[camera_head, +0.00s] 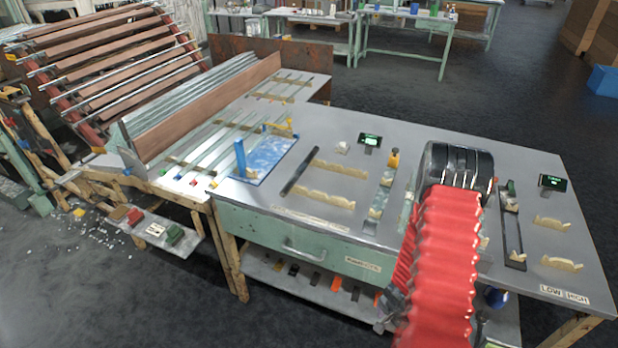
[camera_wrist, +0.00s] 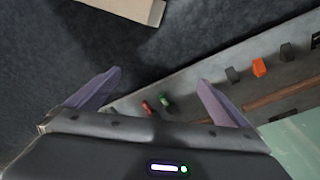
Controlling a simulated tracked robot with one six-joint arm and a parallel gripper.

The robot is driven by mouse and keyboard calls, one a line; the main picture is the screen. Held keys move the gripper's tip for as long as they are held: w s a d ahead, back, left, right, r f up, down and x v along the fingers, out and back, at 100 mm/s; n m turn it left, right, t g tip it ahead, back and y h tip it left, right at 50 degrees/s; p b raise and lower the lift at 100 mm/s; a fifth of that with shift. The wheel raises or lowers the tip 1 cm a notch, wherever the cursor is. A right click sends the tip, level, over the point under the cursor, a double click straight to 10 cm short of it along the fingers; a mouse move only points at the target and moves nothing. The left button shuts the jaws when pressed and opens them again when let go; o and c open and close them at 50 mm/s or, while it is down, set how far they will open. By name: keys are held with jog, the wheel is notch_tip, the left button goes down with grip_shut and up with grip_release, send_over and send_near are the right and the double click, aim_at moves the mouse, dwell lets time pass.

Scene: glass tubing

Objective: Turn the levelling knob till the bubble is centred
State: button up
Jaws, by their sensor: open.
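A narrow grey fixture (camera_head: 376,213) on the bench top in the head view carries a small upright piece with an orange top (camera_head: 394,157), which may be the levelling knob. A dark strip fixture (camera_head: 513,235) with a small green-topped part stands farther right. I cannot tell which fixture is the level, and no bubble can be made out. My gripper (camera_wrist: 159,77) shows in the wrist view with its two purple-grey fingers wide apart and nothing between them. It points at the floor and a shelf, away from both fixtures. In the head view my red-sleeved arm hides part of the bench.
The bench (camera_head: 330,135) holds a blue tray (camera_head: 270,160), a black rod (camera_head: 300,172), pale notched rests (camera_head: 322,196) and two small displays (camera_head: 370,139) (camera_head: 553,182). A shelf (camera_wrist: 222,92) with red, green, grey and orange pieces shows in the wrist view. Tube racks stand at left.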

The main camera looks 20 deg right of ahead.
jog(key=w+a+r+n+y, duration=0.2)
jog(key=a+r+n, duration=0.45)
jog(key=r, duration=0.85)
jog(key=w+a+r+n+y, duration=0.1)
jog(key=a+r+n, duration=0.2)
jog(key=a+r, duration=0.85)
jog(key=s+a+r+n+t, duration=0.1)
jog(key=s+a+r+n, duration=0.1)
jog(key=r, duration=0.6)
jog(key=s+a+r+n+t+h, duration=0.1)
jog(key=s+a+r+n+t, duration=0.1)
jog(key=r, duration=0.7)
jog(key=s+a+r+n+t, duration=0.2)
jog(key=a+r, duration=0.1)
jog(key=r, duration=0.5)
jog(key=shift+a+r, duration=0.25)
jog(key=shift+r, duration=0.05)
jog(key=shift+s, duration=0.15)
